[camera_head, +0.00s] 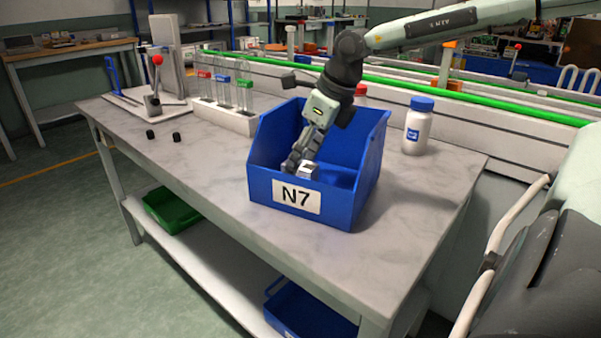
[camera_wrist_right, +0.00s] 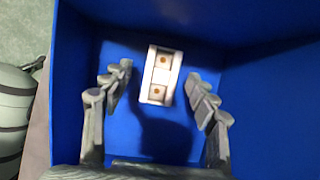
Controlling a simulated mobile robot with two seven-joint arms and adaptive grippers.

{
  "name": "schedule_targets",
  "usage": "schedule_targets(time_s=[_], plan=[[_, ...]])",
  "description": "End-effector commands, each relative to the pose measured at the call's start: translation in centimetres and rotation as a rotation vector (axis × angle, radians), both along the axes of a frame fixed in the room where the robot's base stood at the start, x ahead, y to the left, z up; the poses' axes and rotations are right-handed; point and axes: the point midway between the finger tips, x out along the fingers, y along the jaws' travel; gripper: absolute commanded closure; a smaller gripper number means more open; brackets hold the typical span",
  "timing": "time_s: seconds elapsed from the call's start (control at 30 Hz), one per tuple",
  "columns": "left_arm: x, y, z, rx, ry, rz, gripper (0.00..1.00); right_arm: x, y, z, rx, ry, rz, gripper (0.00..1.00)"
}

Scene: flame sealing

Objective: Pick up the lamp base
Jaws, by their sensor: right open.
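The white lamp base (camera_wrist_right: 160,76), a small block with two square recesses that each hold a brownish dot, lies on the floor of the blue bin. In the right wrist view it sits between and slightly beyond the open fingers of my right gripper (camera_wrist_right: 158,100), with a gap on both sides. In the head view my right gripper (camera_head: 300,160) reaches down into the blue bin (camera_head: 345,200) labelled N7, and the pale lamp base (camera_head: 311,169) shows at its fingertips, partly hidden by the front wall. My left gripper is not in view.
The bin walls stand close around my right gripper. A white bottle with a blue cap (camera_head: 417,127) stands right of the bin. A rack of capped tubes (camera_head: 222,112), two small black pieces (camera_head: 163,135) and a lever press (camera_head: 154,95) are to the left. The table's front left is clear.

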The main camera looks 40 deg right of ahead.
Motion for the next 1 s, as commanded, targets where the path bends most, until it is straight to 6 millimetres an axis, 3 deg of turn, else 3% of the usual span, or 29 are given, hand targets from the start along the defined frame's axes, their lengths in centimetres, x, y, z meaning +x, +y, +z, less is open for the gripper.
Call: schedule_targets(time_s=[0.17,0.4,0.83,1.0], plan=[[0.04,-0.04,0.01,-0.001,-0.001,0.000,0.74,0.63,0.15,-1.59,0.000,0.001,-0.001,0.41],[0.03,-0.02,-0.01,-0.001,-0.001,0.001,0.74,0.74,0.17,-1.67,0.000,-0.002,-0.001,0.41],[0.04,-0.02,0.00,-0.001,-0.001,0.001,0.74,0.72,0.16,-1.65,0.000,-0.002,-0.001,0.94],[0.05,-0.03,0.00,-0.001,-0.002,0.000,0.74,0.73,0.16,-1.64,0.000,-0.002,-0.001,0.95]])
